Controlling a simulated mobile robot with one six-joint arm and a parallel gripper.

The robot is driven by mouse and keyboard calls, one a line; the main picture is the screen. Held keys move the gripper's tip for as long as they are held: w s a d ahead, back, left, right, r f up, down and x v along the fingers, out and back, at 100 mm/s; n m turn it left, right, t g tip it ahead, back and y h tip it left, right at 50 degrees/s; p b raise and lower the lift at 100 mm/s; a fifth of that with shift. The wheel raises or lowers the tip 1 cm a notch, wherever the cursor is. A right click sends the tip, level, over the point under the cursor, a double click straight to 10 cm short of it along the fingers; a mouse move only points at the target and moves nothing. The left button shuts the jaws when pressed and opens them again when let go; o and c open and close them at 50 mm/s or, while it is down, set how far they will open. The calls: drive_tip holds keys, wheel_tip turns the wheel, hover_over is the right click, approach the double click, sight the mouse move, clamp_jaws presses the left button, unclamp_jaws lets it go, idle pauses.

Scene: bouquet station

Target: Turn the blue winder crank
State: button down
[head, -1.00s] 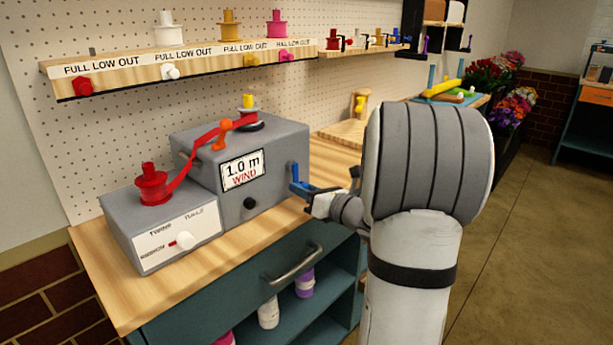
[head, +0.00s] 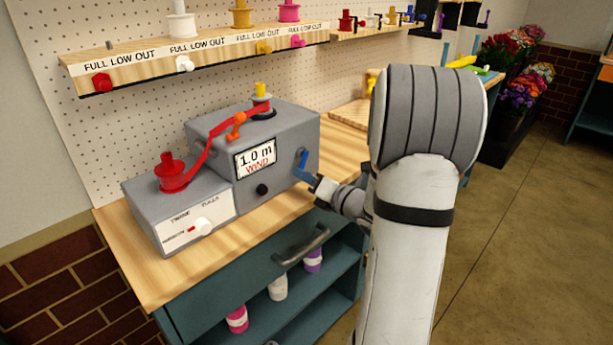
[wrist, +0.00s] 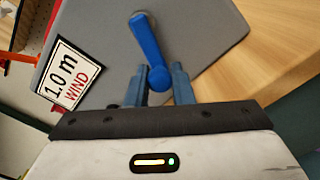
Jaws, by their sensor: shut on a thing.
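The blue winder crank (head: 303,165) is on the right side of the grey winder box (head: 225,135). In the wrist view the crank (wrist: 148,42) runs from its pivot at the top down to its knob end. My gripper (head: 313,182) is at the crank's lower end. In the wrist view its two fingers (wrist: 158,82) are on either side of the knob and shut on it. The winder's display (head: 255,158) reads "1.0 m WIND". A red ribbon (head: 205,145) runs from a red spool (head: 172,172) over an orange guide to the top of the box.
A lower grey box with a selector knob (head: 202,226) stands left of the winder. A drawer handle (head: 302,245) juts from the bench front below. A spool shelf (head: 200,55) is on the pegboard above. The wooden bench top (head: 160,278) is clear in front.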

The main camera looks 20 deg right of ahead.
drive_tip(key=c, duration=1.3)
unclamp_jaws()
drive_tip(key=shift+o, duration=0.2)
drive_tip(key=v, duration=0.7)
drive_tip(key=shift+s+d, duration=0.2)
drive_tip(key=shift+s, duration=0.15)
